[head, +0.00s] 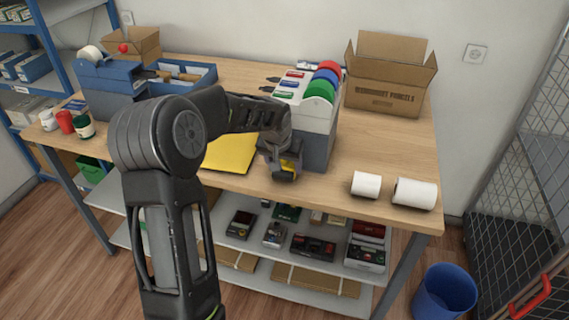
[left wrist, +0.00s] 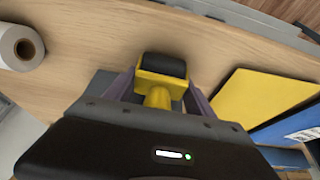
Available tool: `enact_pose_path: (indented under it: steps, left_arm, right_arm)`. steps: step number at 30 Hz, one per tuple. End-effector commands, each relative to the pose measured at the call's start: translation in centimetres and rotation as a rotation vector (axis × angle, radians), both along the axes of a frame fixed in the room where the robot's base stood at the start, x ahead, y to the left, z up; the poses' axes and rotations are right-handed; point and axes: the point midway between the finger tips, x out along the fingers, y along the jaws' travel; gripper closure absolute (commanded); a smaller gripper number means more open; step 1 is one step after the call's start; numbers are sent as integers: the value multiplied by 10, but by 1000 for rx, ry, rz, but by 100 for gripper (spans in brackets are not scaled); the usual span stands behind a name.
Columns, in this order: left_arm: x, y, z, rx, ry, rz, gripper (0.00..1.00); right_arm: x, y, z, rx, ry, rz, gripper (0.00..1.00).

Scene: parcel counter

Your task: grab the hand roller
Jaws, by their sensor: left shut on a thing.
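The hand roller (left wrist: 163,68) shows in the left wrist view, with a dark roller head and a yellow frame and handle. It also shows in the head view (head: 290,167), just below my left wrist at the front part of the counter. My left gripper (left wrist: 155,98) is shut on its yellow handle, one finger on each side. The handle's far end is hidden by the gripper body. I cannot tell whether the roller touches the counter. My right gripper is in neither view.
A yellow envelope (head: 230,152) lies left of the gripper. A grey holder (head: 318,148) with colored discs stands close behind it. Two white paper rolls (head: 366,185) (head: 414,193) lie to the right. An open carton (head: 386,90) stands at the back right.

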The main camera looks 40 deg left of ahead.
Motion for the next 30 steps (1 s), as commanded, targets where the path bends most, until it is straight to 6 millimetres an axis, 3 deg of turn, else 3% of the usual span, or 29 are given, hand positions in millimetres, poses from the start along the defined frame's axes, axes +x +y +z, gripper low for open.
enact_pose_path:
  steps: [5, 16, 21, 30]
  left_arm:
    - [1, 0, 21, 2, -6, 0, 83]
    - [1, 0, 88, 0, -4, 0, 83]
    - [0, 0, 98, 1, -2, 0, 83]
    - [0, 0, 98, 1, -2, 0, 83]
  right_arm:
    - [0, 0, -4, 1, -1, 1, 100]
    - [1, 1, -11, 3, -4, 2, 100]
    - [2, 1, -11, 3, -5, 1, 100]
    - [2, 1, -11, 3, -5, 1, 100]
